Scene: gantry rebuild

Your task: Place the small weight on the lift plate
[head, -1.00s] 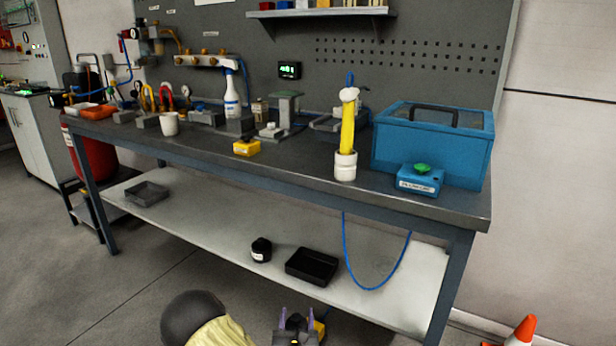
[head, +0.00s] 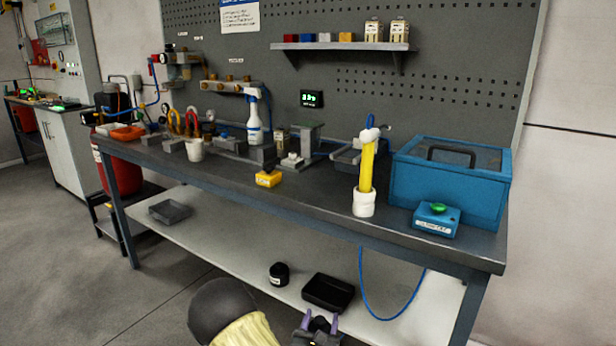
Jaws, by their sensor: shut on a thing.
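My gripper (head: 320,321) is at the bottom edge, low in front of the bench, with its purple fingers pointing up. It is shut on a small dark thing (head: 319,325), mostly hidden between the fingers; I cannot tell clearly that it is the small weight. A grey stand with a flat pale top (head: 305,130) is at the back middle of the bench and may hold the lift plate. A low block with a white top (head: 292,162) is in front of it. My gripper is well apart from both.
On the bench (head: 325,195) are a yellow block (head: 268,179), a white cup holding a yellow tube (head: 364,203), a blue box (head: 450,185) and a blue button box (head: 437,220). A black pot (head: 279,273) and black tray (head: 327,292) are on the lower shelf. A blue hose hangs at right.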

